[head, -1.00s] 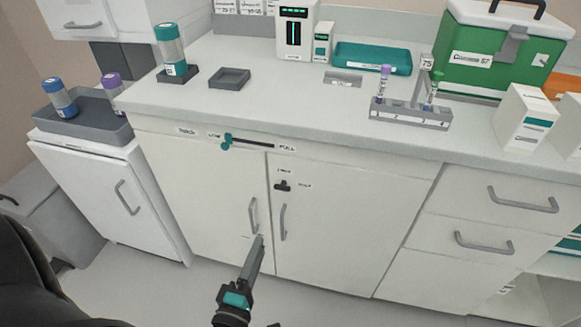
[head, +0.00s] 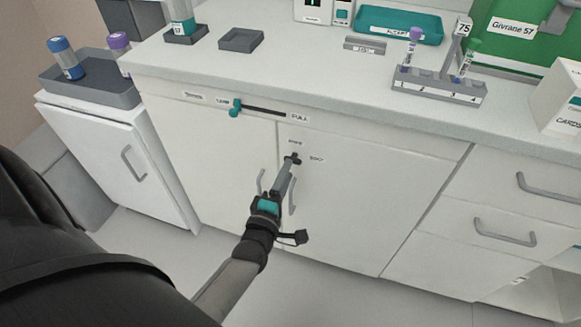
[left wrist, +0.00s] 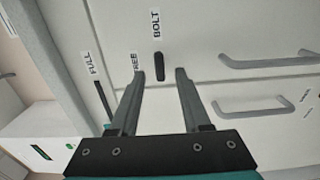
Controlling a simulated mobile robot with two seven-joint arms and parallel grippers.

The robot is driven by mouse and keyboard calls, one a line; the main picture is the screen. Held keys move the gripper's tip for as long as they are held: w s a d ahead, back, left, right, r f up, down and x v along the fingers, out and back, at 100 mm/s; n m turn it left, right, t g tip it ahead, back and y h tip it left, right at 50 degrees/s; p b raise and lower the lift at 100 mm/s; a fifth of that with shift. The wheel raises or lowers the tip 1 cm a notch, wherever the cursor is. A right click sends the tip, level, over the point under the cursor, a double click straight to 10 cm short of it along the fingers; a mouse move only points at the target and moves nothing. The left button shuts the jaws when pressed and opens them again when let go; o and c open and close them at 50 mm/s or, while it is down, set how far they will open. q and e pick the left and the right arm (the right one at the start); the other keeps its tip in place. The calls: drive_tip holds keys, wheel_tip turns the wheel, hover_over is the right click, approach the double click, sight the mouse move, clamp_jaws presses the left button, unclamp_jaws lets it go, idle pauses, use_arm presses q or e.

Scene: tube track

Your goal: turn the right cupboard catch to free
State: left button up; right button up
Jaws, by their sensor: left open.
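The right cupboard catch (head: 292,159) is a small dark knob high on the right cupboard door (head: 370,195), near its left edge. It has a FREE label (head: 295,142) above it and a BOLT label (head: 317,159) to its right. In the left wrist view the catch (left wrist: 159,66) is a dark bar whose length points at the BOLT label (left wrist: 156,24). My left gripper (head: 289,166) is open; its fingertips (left wrist: 160,73) lie on either side of the catch's near end. I cannot tell whether they touch it. My right gripper is not in view.
A teal slider (head: 235,107) on a track sits left of the catch, under the counter edge. Two upright door handles (head: 262,182) are close to my left gripper. Drawers with handles (head: 505,238) are at the right. The counter (head: 310,75) holds a tube rack (head: 438,88).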

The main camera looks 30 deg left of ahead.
sight(294, 158)
use_arm(q)
drive_tip(key=shift+b+x, duration=0.35)
drive_tip(key=shift+x, duration=1.45)
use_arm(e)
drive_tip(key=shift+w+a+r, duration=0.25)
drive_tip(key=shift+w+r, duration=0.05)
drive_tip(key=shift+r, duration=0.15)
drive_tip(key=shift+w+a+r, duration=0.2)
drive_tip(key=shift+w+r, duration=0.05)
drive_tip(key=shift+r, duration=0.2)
use_arm(q)
clamp_jaws()
